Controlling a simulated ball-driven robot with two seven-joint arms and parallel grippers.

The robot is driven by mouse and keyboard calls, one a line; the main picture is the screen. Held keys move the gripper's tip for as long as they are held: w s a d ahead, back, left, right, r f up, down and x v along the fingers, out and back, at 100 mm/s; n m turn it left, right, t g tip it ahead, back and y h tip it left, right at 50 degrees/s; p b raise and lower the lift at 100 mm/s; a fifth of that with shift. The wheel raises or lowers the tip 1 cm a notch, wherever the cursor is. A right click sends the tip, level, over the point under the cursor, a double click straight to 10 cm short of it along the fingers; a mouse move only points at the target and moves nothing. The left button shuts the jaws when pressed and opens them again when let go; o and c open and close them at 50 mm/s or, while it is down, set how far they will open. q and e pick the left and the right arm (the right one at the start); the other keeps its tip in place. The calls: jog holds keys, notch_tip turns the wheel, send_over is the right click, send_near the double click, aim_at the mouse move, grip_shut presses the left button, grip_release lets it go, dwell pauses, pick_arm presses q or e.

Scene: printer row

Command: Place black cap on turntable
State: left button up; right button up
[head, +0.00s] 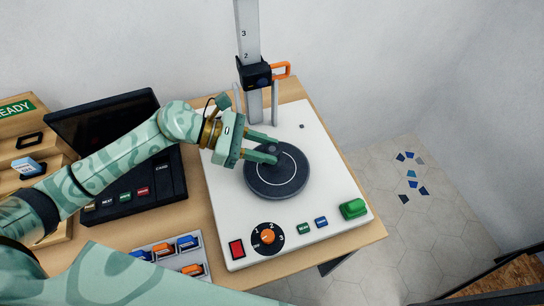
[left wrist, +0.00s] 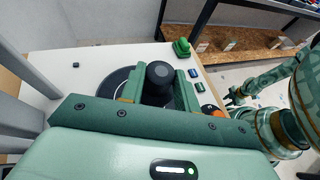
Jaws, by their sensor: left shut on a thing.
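The turntable (head: 290,188) is a dark round disc with a white ring on the white machine's top; its dark rim also shows in the left wrist view (left wrist: 97,105). My left gripper (head: 272,148) reaches over the far part of the disc. It is shut on the black cap (head: 271,151), a dark round piece mostly hidden by the fingers in the head view. In the left wrist view the cap (left wrist: 159,74) stands out between the fingers. I cannot tell whether the cap touches the disc. My right gripper (left wrist: 234,97) is small and far off in the left wrist view.
An upright column with a black carriage (head: 256,73) and orange handle stands behind the turntable. In front are an orange dial (head: 268,236), a red switch (head: 237,249) and a green button (head: 353,208).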

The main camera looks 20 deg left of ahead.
pick_arm(q)
jog(key=shift+w+d+f+b, duration=0.15)
jog(key=shift+w+f, duration=0.25)
jog(key=shift+f, duration=0.2)
jog(key=shift+w+d+f+b, duration=0.15)
jog(key=shift+w+f, duration=0.25)
jog(key=shift+f, duration=0.15)
jog(key=f, duration=0.1)
jog(key=f+b, duration=0.1)
jog(key=f, duration=0.1)
jog(key=shift+w+d+f, duration=0.1)
jog(key=shift+w+f, duration=0.1)
jog(key=shift+f, duration=0.1)
jog(key=shift+f, duration=0.1)
jog(key=o, duration=1)
jog(key=shift+c, duration=0.2)
